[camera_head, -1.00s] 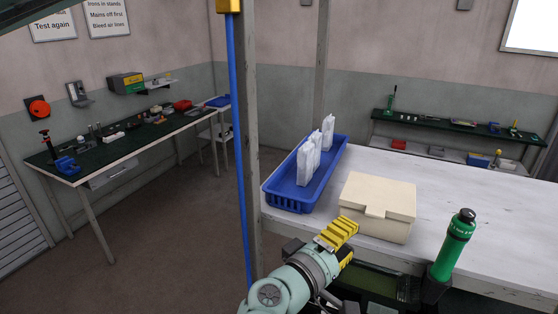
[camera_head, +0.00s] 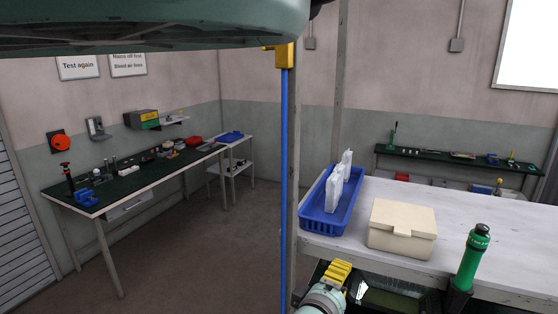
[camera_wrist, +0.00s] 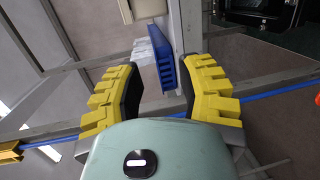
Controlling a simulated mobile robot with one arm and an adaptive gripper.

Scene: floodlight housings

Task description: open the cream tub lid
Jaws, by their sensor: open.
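The cream tub (camera_head: 400,239) stands on the white bench with its lid (camera_head: 404,214) lying flat and shut. A small latch tab shows at its front edge. In the wrist view part of what looks like the tub (camera_wrist: 148,8) is cut off by the top edge. My gripper (camera_head: 337,275), with yellow ribbed fingers, is in front of the bench, left of and nearer than the tub, and apart from it. In the wrist view my gripper (camera_wrist: 160,76) is open, with nothing held between the fingers.
A blue tray (camera_head: 318,226) with white upright pieces (camera_head: 337,187) stands left of the tub. A green cylindrical tool (camera_head: 471,257) stands in a dark holder at the bench's front edge. A post with a blue hose (camera_head: 284,180) rises left of the bench. Bare bench top (camera_head: 490,210) lies right of the tub.

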